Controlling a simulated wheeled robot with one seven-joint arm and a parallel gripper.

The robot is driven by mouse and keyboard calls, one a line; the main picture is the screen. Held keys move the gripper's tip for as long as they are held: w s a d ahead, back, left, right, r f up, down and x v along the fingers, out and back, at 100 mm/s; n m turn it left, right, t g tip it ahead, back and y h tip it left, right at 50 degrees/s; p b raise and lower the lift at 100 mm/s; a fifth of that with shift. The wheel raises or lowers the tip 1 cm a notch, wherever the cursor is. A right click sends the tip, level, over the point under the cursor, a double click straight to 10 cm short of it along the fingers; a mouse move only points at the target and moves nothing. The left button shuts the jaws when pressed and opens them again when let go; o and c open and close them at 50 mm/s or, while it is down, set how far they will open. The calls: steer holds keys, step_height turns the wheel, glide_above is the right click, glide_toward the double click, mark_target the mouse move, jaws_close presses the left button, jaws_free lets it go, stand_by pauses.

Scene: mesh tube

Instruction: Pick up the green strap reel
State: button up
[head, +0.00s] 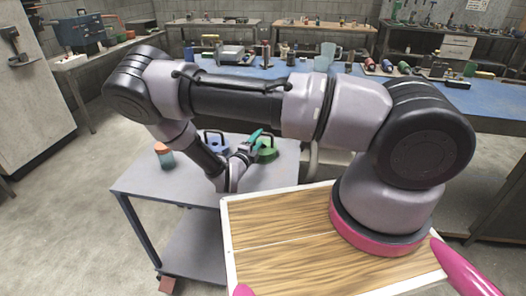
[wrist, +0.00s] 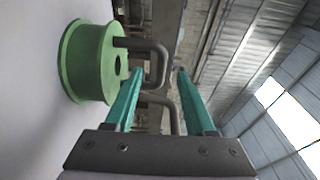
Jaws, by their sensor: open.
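The green strap reel (head: 267,152) stands on the grey cart top, partly behind my gripper in the head view. In the wrist view the green strap reel (wrist: 92,62) is at the upper left, a wide spool with a dark hole in its face. My gripper (head: 254,138) has teal fingers and is close beside the reel in the head view. In the wrist view my gripper (wrist: 159,70) is open, with no reel between its fingers. The reel lies outside the left finger, and whether they touch is not clear.
A blue reel (head: 215,144) with a dark handle is left of the green one. An orange-lidded jar (head: 164,156) stands near the cart's left edge (head: 120,188). Dark bent bars (wrist: 158,62) show behind and between the fingers. The cart's front is clear.

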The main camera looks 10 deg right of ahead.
steer(key=x, duration=0.4)
steer(key=shift+w+d+r, duration=0.1)
steer(key=shift+w+d, duration=0.05)
steer(key=shift+w, duration=0.1)
jaws_close()
stand_by(1.2)
